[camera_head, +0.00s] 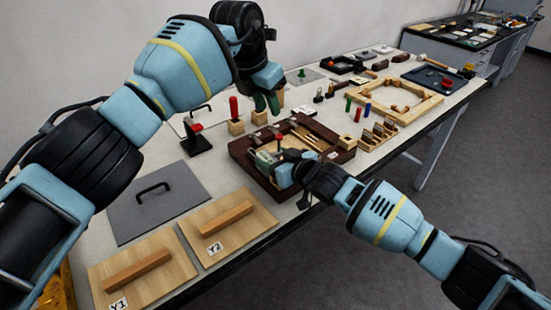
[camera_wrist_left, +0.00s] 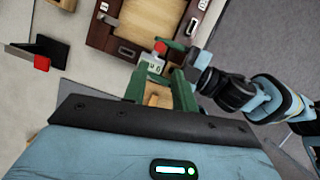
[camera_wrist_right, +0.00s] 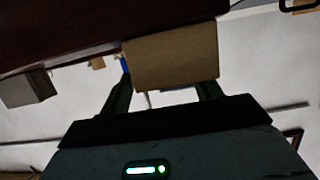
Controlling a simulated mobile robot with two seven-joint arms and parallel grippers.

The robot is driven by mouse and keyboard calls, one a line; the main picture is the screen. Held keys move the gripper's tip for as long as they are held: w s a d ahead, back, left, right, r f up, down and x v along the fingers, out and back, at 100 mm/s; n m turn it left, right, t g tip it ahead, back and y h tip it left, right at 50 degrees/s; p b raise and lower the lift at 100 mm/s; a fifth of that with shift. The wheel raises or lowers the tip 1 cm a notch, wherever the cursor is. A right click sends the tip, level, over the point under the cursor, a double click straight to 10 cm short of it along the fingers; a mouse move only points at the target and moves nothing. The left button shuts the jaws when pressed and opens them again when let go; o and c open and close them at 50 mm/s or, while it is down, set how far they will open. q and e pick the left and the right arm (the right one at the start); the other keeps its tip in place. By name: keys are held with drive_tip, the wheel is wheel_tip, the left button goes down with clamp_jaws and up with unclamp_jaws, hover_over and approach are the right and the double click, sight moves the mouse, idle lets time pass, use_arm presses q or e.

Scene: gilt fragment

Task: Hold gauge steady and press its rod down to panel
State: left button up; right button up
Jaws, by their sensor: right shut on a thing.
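The gauge (camera_head: 264,159), a small pale box, is at the near left part of a dark wooden frame. Its red-topped rod (camera_head: 279,138) stands up; the gauge also shows in the left wrist view (camera_wrist_left: 155,66). My right gripper (camera_head: 288,158) is shut on the gauge from the near right side. In the right wrist view a tan face (camera_wrist_right: 172,58) fills the space between its fingers. My left gripper (camera_head: 266,103) is open, above and beyond the gauge, over wooden blocks. In the left wrist view a tan block shows between its fingers (camera_wrist_left: 158,88); contact cannot be told.
The dark wooden frame (camera_head: 333,142) holds light wood pieces. A block with a red peg (camera_head: 235,123) and a black stand (camera_head: 196,143) are to its left. Boards Y1 (camera_head: 110,277) and Y2 (camera_head: 250,238) and a grey handled plate (camera_head: 160,205) lie nearer. A light wooden frame (camera_head: 425,100) is farther right.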

sight(278, 137)
use_arm(q)
drive_tip(key=shift+m, duration=0.5)
drive_tip(key=c, duration=0.5)
drive_tip(key=m, duration=0.4)
drive_tip(key=shift+w+d+f+t, duration=0.2)
drive_tip(key=shift+w+f+t, duration=0.05)
drive_tip(key=shift+t, duration=0.05)
clamp_jaws()
drive_tip(key=m, duration=0.7)
drive_tip(key=w+d+f+m+t, duration=0.1)
drive_tip(key=m, duration=0.7)
drive_tip(key=f+m+t, duration=0.1)
drive_tip(key=m, duration=0.6)
drive_tip(key=shift+w+d+f, duration=0.1)
drive_tip(key=shift+w+d, duration=0.2)
drive_tip(key=shift+d, duration=0.1)
drive_tip(key=m, duration=0.5)
drive_tip(key=shift+d+f, duration=0.25)
drive_tip(key=shift+f, duration=0.05)
drive_tip(key=shift+f, duration=2.2)
